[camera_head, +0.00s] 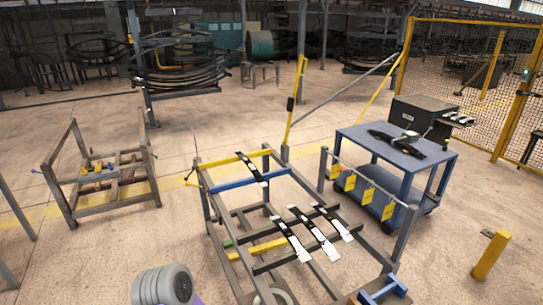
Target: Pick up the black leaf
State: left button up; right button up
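Black leaves with pale ends lie on the metal rack (218,234) in the middle. One black leaf (251,167) lies across the yellow and blue bars at the rack's far left. Three more lie slanted side by side across the dark bars nearer the front: a left one (288,231), a middle one (310,231) and a right one (330,218). They are close together, with small gaps.
A blue cart (355,137) with dark parts (412,143) on top stands right of the rack. Yellow tags (366,191) hang between them. A low grey frame (112,199) stands left, a yellow post (492,255) at right. The floor left of the rack is open.

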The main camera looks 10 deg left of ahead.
aim_at(260, 180)
jog(key=u, duration=1.75)
jog(key=i, duration=4.5)
jog(key=z, duration=4.1)
jog(key=i, duration=0.2)
jog(key=u, duration=0.05)
